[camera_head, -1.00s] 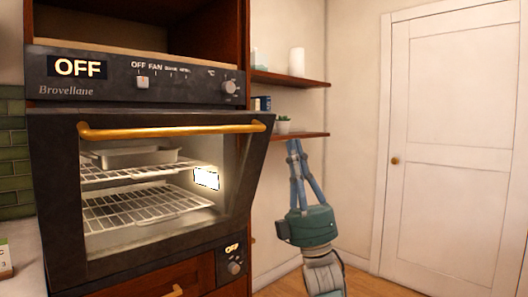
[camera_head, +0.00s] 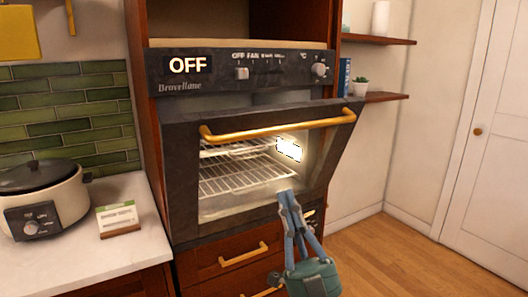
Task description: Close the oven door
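The oven (camera_head: 240,66) is built into a dark wood cabinet. Its black door (camera_head: 185,185) is partly open, with the top edge tilted out from the control panel and a gap above it. A gold bar handle (camera_head: 275,130) runs along the door's top. Wire racks (camera_head: 240,173) and a bright light show through the glass. My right gripper (camera_head: 286,193) is in front of the door's lower right part, pointing up, below the handle and apart from it. Its blue fingers come together at the tips, with nothing seen between them. My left gripper is not in view.
A slow cooker (camera_head: 42,202) and a small card (camera_head: 117,218) stand on the white counter (camera_head: 100,258) at left. Drawers with gold handles (camera_head: 243,254) are below the oven. Wall shelves (camera_head: 378,39) are at right. The wood floor (camera_head: 400,262) at right is clear.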

